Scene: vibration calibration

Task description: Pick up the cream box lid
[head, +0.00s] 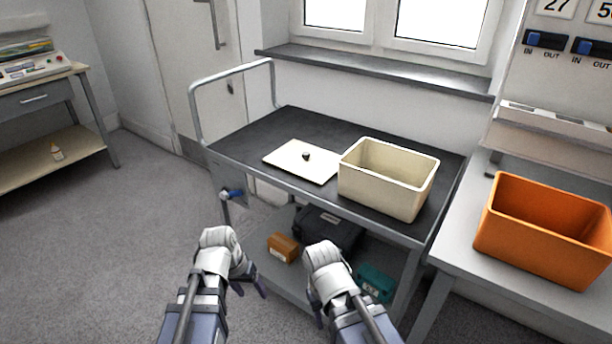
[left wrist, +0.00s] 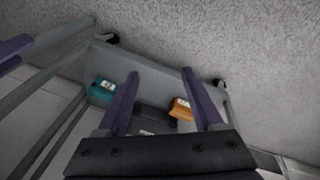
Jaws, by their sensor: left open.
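The cream box lid (head: 290,160) lies flat on the dark top of the cart (head: 245,140), with a small dark knob (head: 306,156) at its middle. The open cream box (head: 378,190) stands just right of it. My left gripper (head: 254,288) is in front of the cart, lower in the picture than the lid and apart from it. In the left wrist view its two purple fingers (left wrist: 160,75) are spread, with nothing between them. My right gripper (head: 320,318) is in front of the cart too; its fingers are mostly hidden by its wrist. The lid is not in the left wrist view.
The cart's lower shelf holds a brown carton (head: 283,247), a dark case (head: 326,228) and a teal box (head: 375,283). An orange bin (head: 540,230) stands on the right table. The cart has a rail handle (head: 232,75) at its left end. Cart top left of the lid is clear.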

